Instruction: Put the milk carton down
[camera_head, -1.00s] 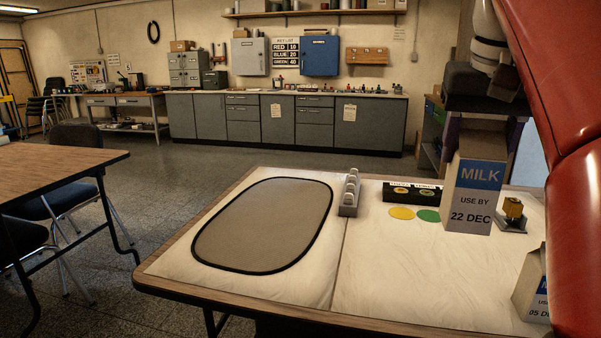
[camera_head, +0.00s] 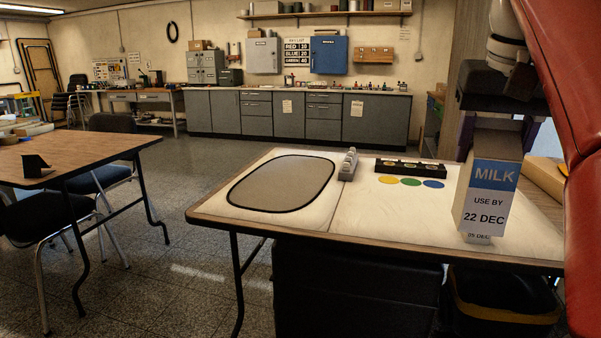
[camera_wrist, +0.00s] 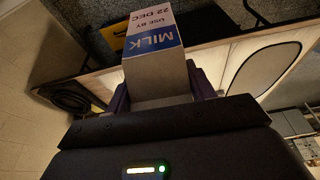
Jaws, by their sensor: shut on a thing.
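The milk carton (camera_head: 486,198) is a tall box with a blue MILK band and a "USE BY 22 DEC" label. It is upright in the head view, at the right, in front of the cloth-covered table (camera_head: 330,222). My gripper (camera_head: 497,132) is shut on the carton's upper part. In the wrist view the carton (camera_wrist: 155,45) sits between the purple fingers (camera_wrist: 160,90). A second carton's label (camera_head: 478,237), "05 DEC", shows just under the held carton; most of it is hidden.
A grey mat with a black rim (camera_head: 283,183) lies on the table's left half. Yellow (camera_head: 388,180), green (camera_head: 411,182) and blue (camera_head: 434,184) discs lie before a black tray (camera_head: 410,167). A black bin with a yellow rim (camera_head: 503,310) stands below the table's front edge.

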